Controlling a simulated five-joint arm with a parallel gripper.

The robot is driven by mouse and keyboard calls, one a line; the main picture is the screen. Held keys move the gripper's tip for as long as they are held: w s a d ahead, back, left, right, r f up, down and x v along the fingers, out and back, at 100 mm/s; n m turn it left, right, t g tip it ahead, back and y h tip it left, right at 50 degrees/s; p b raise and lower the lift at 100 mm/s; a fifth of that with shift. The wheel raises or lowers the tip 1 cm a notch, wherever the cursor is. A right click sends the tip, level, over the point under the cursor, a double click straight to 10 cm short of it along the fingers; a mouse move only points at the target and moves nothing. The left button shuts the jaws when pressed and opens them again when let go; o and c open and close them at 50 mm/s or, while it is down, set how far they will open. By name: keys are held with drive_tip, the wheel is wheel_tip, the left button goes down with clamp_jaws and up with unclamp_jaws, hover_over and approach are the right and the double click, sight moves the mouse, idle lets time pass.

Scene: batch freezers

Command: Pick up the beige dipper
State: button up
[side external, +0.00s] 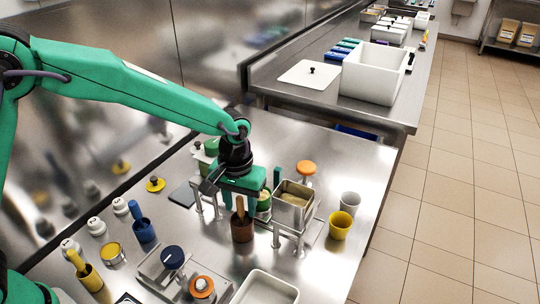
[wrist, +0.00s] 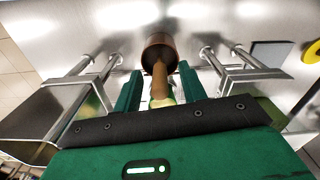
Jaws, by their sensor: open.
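No dipper in view is clearly beige; the one by my gripper looks brown. This brown dipper (side external: 242,227) is a cup with an upright handle, standing on the steel counter below my gripper (side external: 251,200). In the wrist view the dipper's cup (wrist: 160,45) lies just beyond the fingertips. Its handle points toward me, between the open green fingers of my gripper (wrist: 160,73), with visible gaps at both sides. I cannot tell how deep the handle sits between them. A pale round end shows at the near end of the handle; the palm hides what is below it.
A blue dipper (side external: 142,231) and a yellow dipper (side external: 88,277) stand to the left. A metal bin on legs (side external: 293,205) is close at the right, with a yellow cup (side external: 340,226) beyond.

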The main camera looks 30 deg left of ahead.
sight(241, 216)
drive_tip(key=shift+f, duration=1.2)
clamp_jaws()
